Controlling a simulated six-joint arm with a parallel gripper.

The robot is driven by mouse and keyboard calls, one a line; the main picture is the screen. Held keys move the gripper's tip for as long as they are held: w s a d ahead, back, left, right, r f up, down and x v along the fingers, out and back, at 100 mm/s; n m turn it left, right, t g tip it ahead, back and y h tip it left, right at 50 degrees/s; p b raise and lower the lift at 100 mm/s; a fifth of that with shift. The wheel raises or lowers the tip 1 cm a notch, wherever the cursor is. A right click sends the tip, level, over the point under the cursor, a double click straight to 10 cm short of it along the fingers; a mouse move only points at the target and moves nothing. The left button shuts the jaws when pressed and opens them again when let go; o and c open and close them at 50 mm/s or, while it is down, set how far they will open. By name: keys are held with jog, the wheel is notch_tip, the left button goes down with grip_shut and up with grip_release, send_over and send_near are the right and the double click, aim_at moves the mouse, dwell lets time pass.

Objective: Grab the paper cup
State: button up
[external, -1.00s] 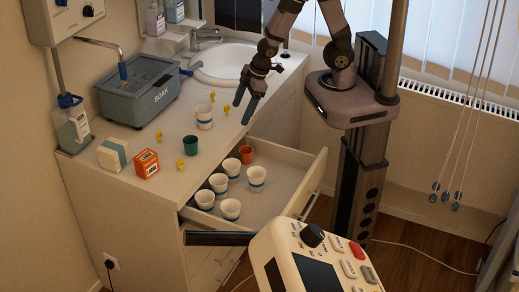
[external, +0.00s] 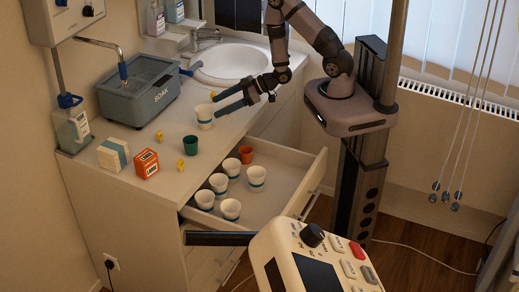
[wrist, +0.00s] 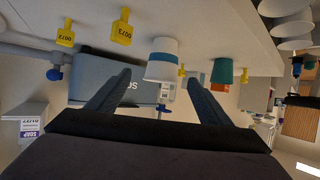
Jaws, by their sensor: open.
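A white paper cup with a blue-green band (external: 204,117) stands upright on the counter in front of the sink. My gripper (external: 217,102) is just to its right, fingers spread and pointing left at it. One finger appears close to the cup's rim; I cannot tell if it touches. In the wrist view, which is upside down, the cup (wrist: 162,60) shows beyond and between the open fingertips (wrist: 158,79), with nothing held. More white cups with bands (external: 231,168) stand in the open drawer (external: 275,190).
A green cup (external: 190,145) stands on the counter nearer the front. Small yellow tags (external: 159,136) lie around. A grey SOAK basin (external: 140,92) is to the left. An orange box (external: 146,163) and a white box (external: 113,154) sit at the front left. An orange cup (external: 245,154) is in the drawer.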

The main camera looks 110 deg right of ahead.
aim_at(207, 118)
jog(key=shift+x, duration=1.1)
jog(key=shift+w+f+p, duration=0.1)
jog(key=shift+w+p, duration=0.2)
jog(key=shift+w, duration=0.35)
jog(key=shift+p+x, duration=0.75)
jog(key=shift+x, duration=1.25)
jog(key=c, duration=1.1)
